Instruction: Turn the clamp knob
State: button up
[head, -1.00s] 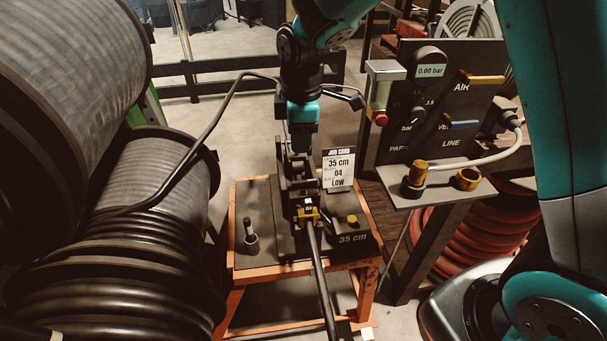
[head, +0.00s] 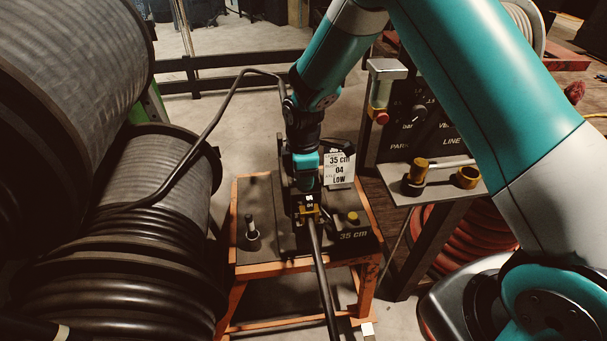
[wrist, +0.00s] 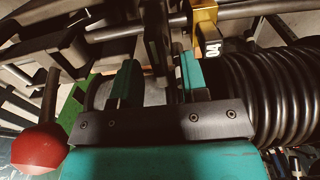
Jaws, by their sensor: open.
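My gripper (head: 306,182) points down over the dark crimping machine on the orange stand (head: 300,268). In the wrist view its two teal fingers (wrist: 158,82) stand apart, with a dark upright part of the machine between or just beyond them; I cannot tell whether they touch it. I cannot clearly make out the clamp knob; a small yellow knob (head: 352,217) sits on the stand's right side. A yellow block (head: 309,211) with an 04 tag (wrist: 212,48) sits at the black hose (head: 321,270), close to the right finger. A red ball (wrist: 38,148) on a dark rod shows at lower left.
Large hose reels (head: 150,185) fill the left side. A job card (head: 340,168) stands behind my gripper. A panel shelf (head: 436,187) with brass fittings is at right. A short dark post (head: 252,234) stands on the stand's left.

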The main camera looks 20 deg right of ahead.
jog(key=shift+f, duration=0.1)
grip_shut()
